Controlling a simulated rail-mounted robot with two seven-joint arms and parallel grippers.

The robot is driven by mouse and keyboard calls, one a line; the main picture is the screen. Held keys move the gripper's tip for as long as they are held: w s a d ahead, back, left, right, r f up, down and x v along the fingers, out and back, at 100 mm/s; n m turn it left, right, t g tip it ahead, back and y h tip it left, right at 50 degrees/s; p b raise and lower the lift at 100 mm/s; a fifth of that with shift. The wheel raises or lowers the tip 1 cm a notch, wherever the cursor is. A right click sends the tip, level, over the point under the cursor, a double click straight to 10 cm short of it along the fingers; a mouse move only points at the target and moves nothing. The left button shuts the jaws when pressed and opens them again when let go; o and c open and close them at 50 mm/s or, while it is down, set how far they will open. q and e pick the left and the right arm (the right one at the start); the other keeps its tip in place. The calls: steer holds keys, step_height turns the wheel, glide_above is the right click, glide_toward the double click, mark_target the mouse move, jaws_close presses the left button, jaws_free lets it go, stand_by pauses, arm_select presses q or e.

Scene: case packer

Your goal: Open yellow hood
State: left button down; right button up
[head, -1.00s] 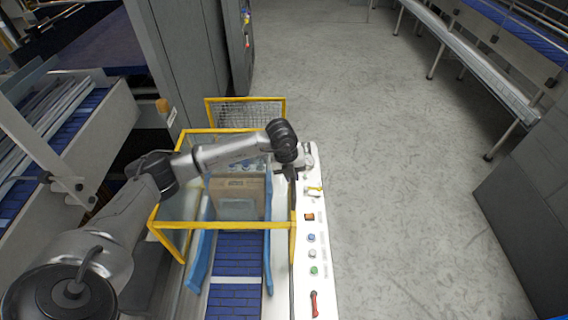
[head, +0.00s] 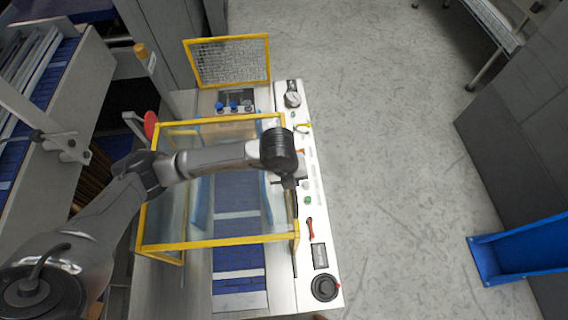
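The yellow hood (head: 215,243) is a yellow frame with clear panels over the blue conveyor (head: 238,258). Its far bar and near bar both show, and the belt is visible through it. My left arm reaches in from the left across the top of the hood. My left gripper (head: 289,183) points down at the hood's right side, beside the white control strip. It is small and mostly hidden under the dark wrist, so I cannot tell its opening or whether it touches the frame. My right gripper is out of view.
The control strip (head: 331,268) carries a gauge (head: 292,99), buttons, a red handle (head: 310,229) and a black round knob (head: 324,288). A yellow-framed mesh panel (head: 228,62) stands behind the hood. A blue chute (head: 520,250) is at right. The floor between is clear.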

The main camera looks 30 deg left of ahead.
arm_select(q)
steer(key=shift+s+d, duration=0.15)
steer(key=c, duration=1.1)
jaws_free()
steer(key=shift+r, duration=0.1)
step_height(320, 180, up, 13)
steer(key=s+a+b, duration=0.1)
steer(key=a, duration=0.1)
steer(key=shift+s+r+b, duration=0.2)
steer(key=shift+s+b, duration=0.15)
steer(key=shift+b, duration=0.05)
steer(key=shift+a, duration=0.1)
